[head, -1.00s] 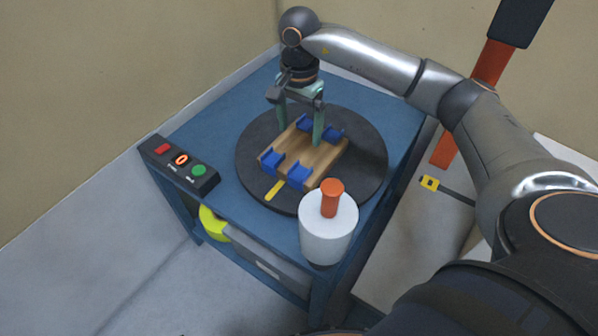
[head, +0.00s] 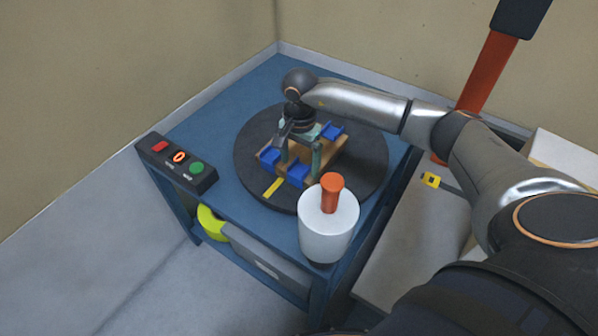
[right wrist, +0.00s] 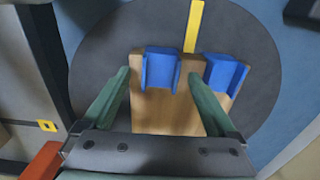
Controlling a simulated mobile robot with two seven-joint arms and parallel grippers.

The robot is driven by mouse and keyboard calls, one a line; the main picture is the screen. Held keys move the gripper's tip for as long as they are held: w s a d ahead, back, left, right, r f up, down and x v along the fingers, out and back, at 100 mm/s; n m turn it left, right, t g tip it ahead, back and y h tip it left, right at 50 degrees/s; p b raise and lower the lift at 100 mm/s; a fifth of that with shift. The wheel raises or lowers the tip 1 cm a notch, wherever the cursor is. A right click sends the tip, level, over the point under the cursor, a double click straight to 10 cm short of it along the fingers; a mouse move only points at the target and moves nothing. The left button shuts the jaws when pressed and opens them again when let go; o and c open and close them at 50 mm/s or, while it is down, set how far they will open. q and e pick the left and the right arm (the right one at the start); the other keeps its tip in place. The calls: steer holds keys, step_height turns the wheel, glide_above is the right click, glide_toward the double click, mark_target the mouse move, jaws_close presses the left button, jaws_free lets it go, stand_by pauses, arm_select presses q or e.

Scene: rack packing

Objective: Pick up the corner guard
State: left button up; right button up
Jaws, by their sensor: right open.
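Blue corner guards sit on a wooden board (right wrist: 158,115) that lies on a round dark turntable (head: 250,138). In the right wrist view one blue guard (right wrist: 160,53) shows between my right gripper's fingertips, and a second guard (right wrist: 228,72) lies just right of them. Both are at the board's edge near the yellow strip. In the head view a guard (head: 333,131) is also at the board's far side. My right gripper (head: 300,163) is open, pointing down low over the board. I cannot tell whether its fingers touch a guard. My left gripper is out of view.
A white cylinder with an orange handle (head: 327,232) stands at the blue table's (head: 255,88) front corner. A button box (head: 178,166) is on the left edge. A yellow strip (head: 271,187) lies on the turntable. A yellow-green round thing (head: 210,222) is below.

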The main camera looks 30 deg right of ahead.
steer(key=shift+f, duration=0.15)
steer(key=shift+c, duration=0.2)
steer(key=c, duration=1.4)
